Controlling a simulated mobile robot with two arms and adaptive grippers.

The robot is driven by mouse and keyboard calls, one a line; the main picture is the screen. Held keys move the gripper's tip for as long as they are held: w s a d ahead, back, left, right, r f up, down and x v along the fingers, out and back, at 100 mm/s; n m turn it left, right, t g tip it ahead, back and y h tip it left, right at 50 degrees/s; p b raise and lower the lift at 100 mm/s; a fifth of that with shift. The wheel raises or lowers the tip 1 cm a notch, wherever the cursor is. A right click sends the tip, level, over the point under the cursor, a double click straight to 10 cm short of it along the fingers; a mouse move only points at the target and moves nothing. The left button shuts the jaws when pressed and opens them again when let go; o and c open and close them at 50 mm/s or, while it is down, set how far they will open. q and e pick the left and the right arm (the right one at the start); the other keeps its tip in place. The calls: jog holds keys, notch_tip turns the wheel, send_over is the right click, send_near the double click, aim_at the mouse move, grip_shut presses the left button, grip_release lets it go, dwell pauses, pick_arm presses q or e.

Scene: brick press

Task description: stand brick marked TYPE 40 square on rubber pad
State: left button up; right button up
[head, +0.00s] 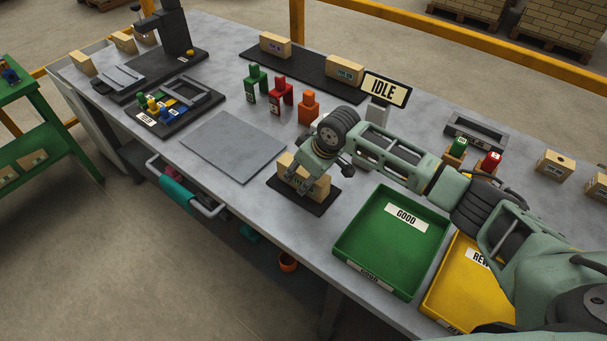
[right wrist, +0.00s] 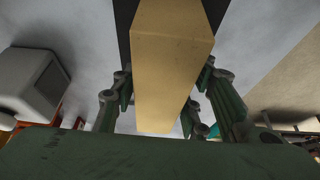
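A tan brick (head: 321,187) is at the dark rubber pad (head: 316,207), lengthwise along it. I cannot tell whether it rests on the pad or hangs just above. No TYPE 40 mark is readable on it. My right gripper (head: 296,184) reaches down over the brick, with fingers on both long sides, and hides part of it. In the right wrist view the brick (right wrist: 168,75) sits between the fingers, which appear to press its sides; a dark strip of pad shows beyond. My left gripper is out of view.
A green GOOD tray (head: 371,217) and a yellow tray (head: 451,292) stand right of the pad. A grey plate (head: 233,147) lies to its left. Orange (head: 309,107) and red (head: 281,93) blocks and an IDLE sign (head: 386,90) stand behind. More bricks (head: 345,69) sit on a dark mat.

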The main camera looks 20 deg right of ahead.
jog(key=o, duration=0.3)
jog(key=shift+s+f, duration=0.1)
